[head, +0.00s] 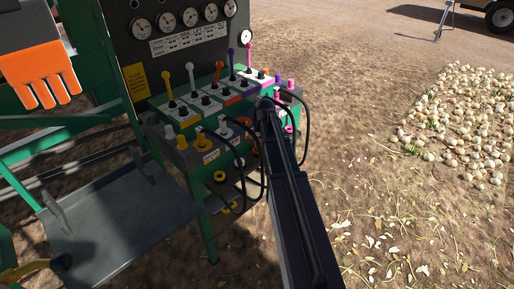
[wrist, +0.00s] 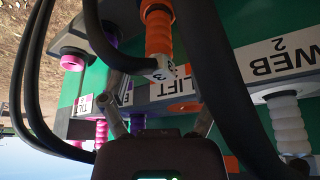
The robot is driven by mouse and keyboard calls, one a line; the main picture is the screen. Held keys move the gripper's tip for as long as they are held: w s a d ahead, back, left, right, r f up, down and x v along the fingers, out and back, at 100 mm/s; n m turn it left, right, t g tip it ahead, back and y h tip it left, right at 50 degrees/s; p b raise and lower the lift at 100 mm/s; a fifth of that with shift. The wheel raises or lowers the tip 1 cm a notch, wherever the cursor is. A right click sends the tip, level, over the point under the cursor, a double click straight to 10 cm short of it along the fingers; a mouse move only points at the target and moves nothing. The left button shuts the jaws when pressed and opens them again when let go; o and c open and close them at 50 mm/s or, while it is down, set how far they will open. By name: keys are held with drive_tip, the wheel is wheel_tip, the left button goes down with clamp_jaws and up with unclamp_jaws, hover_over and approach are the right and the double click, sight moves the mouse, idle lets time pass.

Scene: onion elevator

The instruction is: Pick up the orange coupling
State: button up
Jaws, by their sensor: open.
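The orange coupling (wrist: 158,30), a ribbed orange sleeve, is at the top middle of the wrist view. A grey end piece marked 3 sits at its lower end, beside the LIFT label (wrist: 181,84). My gripper (wrist: 160,122) is open, its two fingers spread at the bottom middle of the wrist view. The coupling is beyond the fingertips and apart from them; nothing shows between the fingers. In the head view my dark arm reaches the right end of the green valve bank, and my fingers are hidden there.
Black hoses (wrist: 218,70) curve close on both sides of my gripper. A white ribbed coupling (wrist: 287,125) is at right by the WEB 2 label (wrist: 285,60); pink and purple fittings (wrist: 75,58) are at left. Levers (head: 192,80) and a gauge panel (head: 185,38) stand behind the bank.

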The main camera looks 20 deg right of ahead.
sight(258, 144)
drive_tip(key=shift+w+f, duration=0.15)
drive_tip(key=shift+f, duration=0.1)
idle(0.3)
drive_tip(key=shift+b+x, duration=2.45)
drive_tip(key=shift+x, duration=0.1)
drive_tip(key=shift+d, duration=0.15)
drive_tip(key=shift+r, duration=0.1)
clamp_jaws()
